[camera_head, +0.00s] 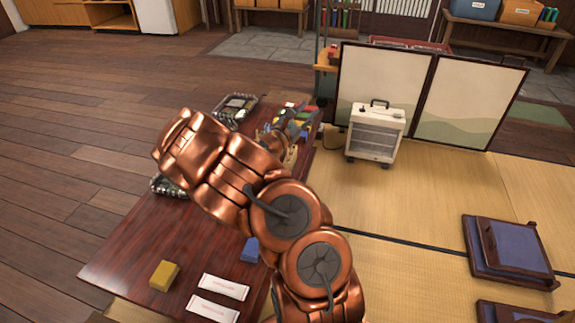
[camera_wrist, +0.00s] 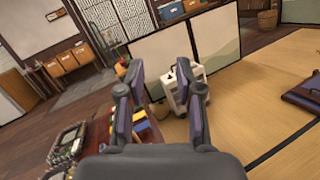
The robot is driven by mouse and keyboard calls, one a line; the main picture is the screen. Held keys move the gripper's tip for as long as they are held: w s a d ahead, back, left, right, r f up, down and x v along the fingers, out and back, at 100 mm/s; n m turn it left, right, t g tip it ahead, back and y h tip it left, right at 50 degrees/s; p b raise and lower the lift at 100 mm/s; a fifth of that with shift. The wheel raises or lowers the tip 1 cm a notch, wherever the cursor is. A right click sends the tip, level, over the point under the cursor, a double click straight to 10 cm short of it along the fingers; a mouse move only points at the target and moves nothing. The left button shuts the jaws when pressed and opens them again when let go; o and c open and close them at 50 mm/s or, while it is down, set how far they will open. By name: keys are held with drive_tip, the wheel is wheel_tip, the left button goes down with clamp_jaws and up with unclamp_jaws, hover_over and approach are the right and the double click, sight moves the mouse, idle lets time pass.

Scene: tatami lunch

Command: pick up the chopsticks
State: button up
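Two slim white paper packets with red print, (camera_head: 224,287) and (camera_head: 213,308), lie side by side on the near end of the low dark red table (camera_head: 130,255). They may be wrapped chopsticks; no bare sticks can be made out. My gripper (camera_head: 291,122) is over the table's far end, well away from the packets, and my arm hides the middle of the table. In the wrist view my gripper (camera_wrist: 160,78) has its two fingers apart with nothing held between them. The packets do not show in the wrist view.
A yellow block (camera_head: 163,275) and a blue block (camera_head: 250,249) are near the packets. A lunch box (camera_head: 237,106) and colourful items (camera_head: 309,113) sit at the far end. A white heater (camera_head: 375,133) stands before the folding screen (camera_head: 465,100). Tatami at right is partly clear.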

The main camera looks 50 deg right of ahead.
drive_tip(key=w+a+f+n+t+y+b, duration=0.1)
drive_tip(key=w+f+n+t+y+b, duration=0.25)
drive_tip(key=f, duration=0.75)
drive_tip(key=w+f+n+t+b, duration=0.2)
drive_tip(key=w+f+n+t, duration=0.3)
drive_tip(key=f, duration=0.6)
drive_tip(key=w+d+g+b, duration=0.2)
drive_tip(key=w+d, duration=0.2)
drive_tip(key=d, duration=0.2)
drive_tip(key=shift+m+b, duration=0.35)
drive_tip(key=shift+w+d, duration=0.1)
clamp_jaws()
